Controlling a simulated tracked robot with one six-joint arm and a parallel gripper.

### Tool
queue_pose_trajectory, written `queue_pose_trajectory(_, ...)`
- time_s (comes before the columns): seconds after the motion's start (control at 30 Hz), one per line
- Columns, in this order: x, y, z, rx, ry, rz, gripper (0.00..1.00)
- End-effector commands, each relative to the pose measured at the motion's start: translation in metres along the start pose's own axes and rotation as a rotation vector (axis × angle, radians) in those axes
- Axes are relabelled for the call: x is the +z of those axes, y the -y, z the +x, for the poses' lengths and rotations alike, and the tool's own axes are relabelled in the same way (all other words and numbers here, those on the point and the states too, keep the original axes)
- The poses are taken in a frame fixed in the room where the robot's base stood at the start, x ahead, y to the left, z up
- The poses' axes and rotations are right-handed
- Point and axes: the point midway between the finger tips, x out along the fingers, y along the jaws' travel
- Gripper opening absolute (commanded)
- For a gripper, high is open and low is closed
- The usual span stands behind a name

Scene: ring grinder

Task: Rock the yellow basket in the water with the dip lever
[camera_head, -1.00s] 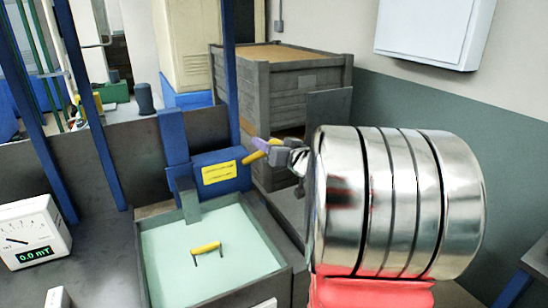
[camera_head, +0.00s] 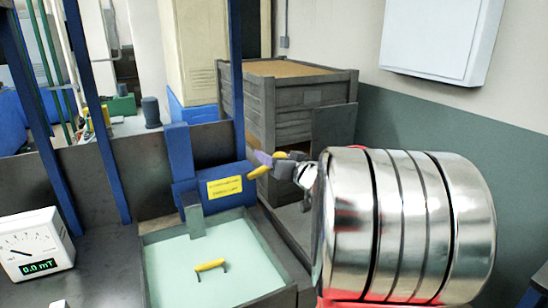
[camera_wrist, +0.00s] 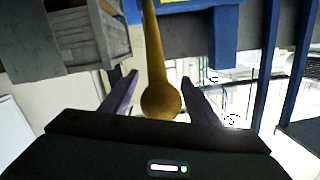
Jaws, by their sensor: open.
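The yellow basket handle (camera_head: 210,265) sticks up out of the pale green water (camera_head: 165,268) in the square tank. The rest of the basket is hidden under the surface. The dip lever (camera_head: 259,171) has a yellow grip and projects from the right side of the blue unit (camera_head: 184,190) behind the tank. In the wrist view the lever's rounded yellow end (camera_wrist: 161,100) lies between the two purple fingers of my gripper (camera_wrist: 161,92). The fingers are apart, with gaps on both sides of the lever. In the head view my gripper (camera_head: 268,159) is at the lever's end.
A grey wooden crate (camera_head: 285,120) stands behind the lever. Blue posts (camera_head: 93,110) rise behind the bench. A white wall box (camera_head: 440,38) hangs at upper right.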

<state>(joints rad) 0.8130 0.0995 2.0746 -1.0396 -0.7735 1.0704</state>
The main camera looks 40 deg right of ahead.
Motion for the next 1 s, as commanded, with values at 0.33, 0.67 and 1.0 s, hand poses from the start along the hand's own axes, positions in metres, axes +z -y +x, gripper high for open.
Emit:
queue_pose_trajectory(0.33,-0.001,-0.001,-0.038,0.002,-0.002,-0.001,0.55)
queue_pose_trajectory(0.67,0.0,-0.001,-0.09,0.003,-0.002,-0.001,0.55)
queue_pose_trajectory(1.0,0.0,-0.001,-0.132,0.001,-0.001,-0.001,0.55)
